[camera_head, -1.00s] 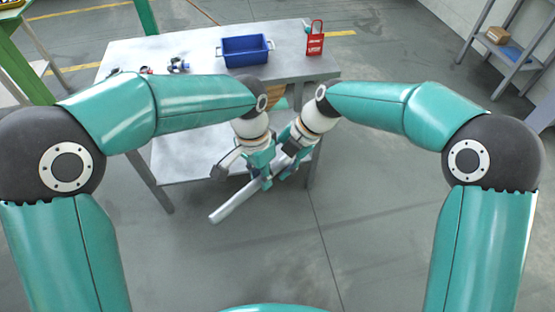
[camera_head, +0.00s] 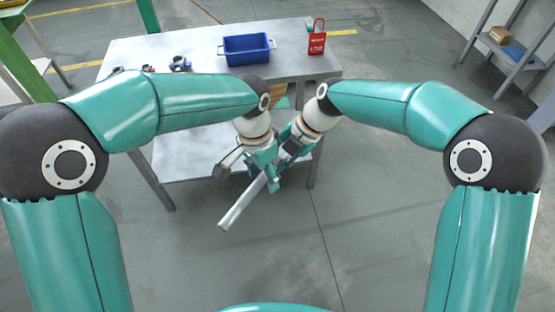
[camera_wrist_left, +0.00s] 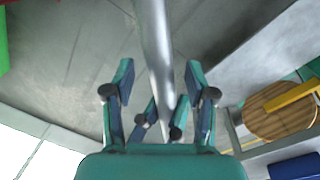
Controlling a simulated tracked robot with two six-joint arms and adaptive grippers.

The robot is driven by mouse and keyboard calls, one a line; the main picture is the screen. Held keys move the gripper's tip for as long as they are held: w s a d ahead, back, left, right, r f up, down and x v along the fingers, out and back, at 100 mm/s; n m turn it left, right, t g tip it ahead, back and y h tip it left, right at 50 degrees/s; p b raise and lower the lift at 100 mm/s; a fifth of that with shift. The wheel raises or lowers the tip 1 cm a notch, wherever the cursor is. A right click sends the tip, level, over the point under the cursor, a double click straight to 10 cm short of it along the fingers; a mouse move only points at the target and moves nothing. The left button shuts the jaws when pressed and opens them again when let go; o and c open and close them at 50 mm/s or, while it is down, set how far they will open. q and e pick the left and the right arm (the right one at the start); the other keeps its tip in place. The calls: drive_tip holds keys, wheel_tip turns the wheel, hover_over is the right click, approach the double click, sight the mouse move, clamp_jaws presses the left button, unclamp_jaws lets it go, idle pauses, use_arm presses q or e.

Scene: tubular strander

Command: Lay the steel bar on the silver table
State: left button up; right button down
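The steel bar (camera_head: 240,206), a long pale grey rod, hangs slanted in the air in front of the silver table (camera_head: 150,50). Its near end points down and left in the head view. In the left wrist view the bar (camera_wrist_left: 155,45) runs between my left gripper's fingers (camera_wrist_left: 160,78), which are spread with gaps on both sides. My left gripper (camera_head: 256,167) is open around the bar. My right gripper (camera_head: 281,172) appears shut on the bar; its fingers seem to flank it closely in the wrist view. Its grip is partly hidden in the head view.
A blue bin (camera_head: 247,49) and a red padlock-shaped tag (camera_head: 317,40) stand on the tabletop, with small dark parts (camera_head: 180,63) at left. A lower shelf (camera_head: 185,158) lies beneath. A shelf rack (camera_head: 510,50) stands far right.

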use_arm(q)
drive_tip(key=shift+r, duration=0.1)
wheel_tip(320, 180, up, 11)
drive_tip(key=s+a+f+m+g+h, duration=0.3)
drive_tip(key=s+a+f+m, duration=0.3)
drive_tip(key=a+f+m, duration=0.45)
drive_tip(key=s+d+f+n+t, duration=0.1)
drive_tip(key=s+f+n, duration=0.2)
drive_tip(key=f+n, duration=0.4)
drive_tip(key=s+d+f+n+t, duration=0.1)
drive_tip(key=s+f+n, duration=0.2)
drive_tip(key=f+n, duration=0.4)
drive_tip(key=s+d+f+n+t, duration=0.1)
drive_tip(key=s+f+n+t, duration=0.1)
drive_tip(key=f+n, duration=0.5)
wheel_tip(320, 180, down, 6)
drive_tip(key=shift+s+d+f, duration=0.1)
drive_tip(key=shift+s+d, duration=0.05)
drive_tip(key=shift+s, duration=0.75)
drive_tip(key=shift+w, duration=0.2)
